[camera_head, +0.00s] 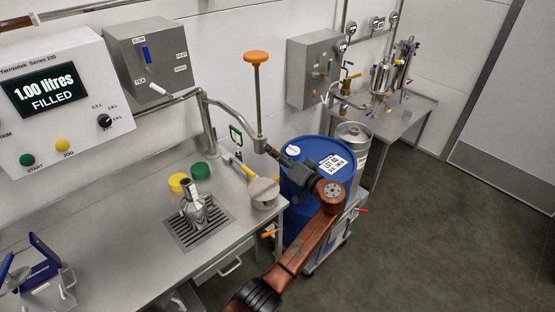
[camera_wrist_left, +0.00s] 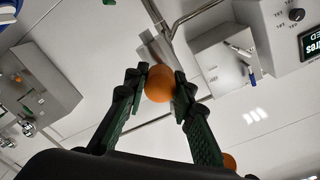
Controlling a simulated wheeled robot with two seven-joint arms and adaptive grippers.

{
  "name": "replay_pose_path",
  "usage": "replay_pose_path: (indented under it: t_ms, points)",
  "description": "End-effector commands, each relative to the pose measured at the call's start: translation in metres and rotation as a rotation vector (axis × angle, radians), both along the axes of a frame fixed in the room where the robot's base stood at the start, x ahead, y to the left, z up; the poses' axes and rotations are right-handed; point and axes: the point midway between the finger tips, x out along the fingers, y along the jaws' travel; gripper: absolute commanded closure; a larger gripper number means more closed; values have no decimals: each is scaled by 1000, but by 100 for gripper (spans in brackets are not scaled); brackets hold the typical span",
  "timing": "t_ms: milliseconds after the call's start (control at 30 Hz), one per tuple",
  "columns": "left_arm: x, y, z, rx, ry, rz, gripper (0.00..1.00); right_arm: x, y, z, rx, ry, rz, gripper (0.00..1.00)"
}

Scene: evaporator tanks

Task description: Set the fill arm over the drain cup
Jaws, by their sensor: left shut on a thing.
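The fill arm (camera_head: 232,116) is a bent metal pipe. It runs from an upright at the back of the bench to a vertical rod with an orange top knob (camera_head: 256,57). My left gripper (camera_head: 270,151) is at the rod's lower end. In the left wrist view its green fingers are shut on an orange ball knob (camera_wrist_left: 159,84), which the gripper hides in the head view. What looks like the drain cup (camera_head: 264,200), a pale round cup partly covered on top, sits at the bench's right edge, below the rod's lower end. Their exact alignment is unclear. My right gripper is not in view.
A steel flask (camera_head: 194,203) stands on a drain grate (camera_head: 184,236), near yellow and green lids (camera_head: 200,171). A blue drum (camera_head: 318,152) stands right of the bench, behind my left arm. A display box (camera_head: 58,98) reads 1.00 litres FILLED. Floor at right is clear.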

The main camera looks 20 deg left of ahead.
Motion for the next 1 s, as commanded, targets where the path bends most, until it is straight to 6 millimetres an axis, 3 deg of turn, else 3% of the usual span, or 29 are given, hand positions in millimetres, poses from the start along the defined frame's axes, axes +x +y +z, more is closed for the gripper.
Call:
replay_pose_path:
  t_ms: [533, 567, 800, 1000]
  points:
    - [3, 5, -2, -4, 4, 22, 100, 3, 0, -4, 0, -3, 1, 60]
    - [3, 5, -2, -4, 4, 22, 75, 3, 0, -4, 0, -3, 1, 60]
    - [3, 3, -1, -2, 2, 18, 58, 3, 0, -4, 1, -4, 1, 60]
    - [3, 2, 0, -2, 1, 18, 58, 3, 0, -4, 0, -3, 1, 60]
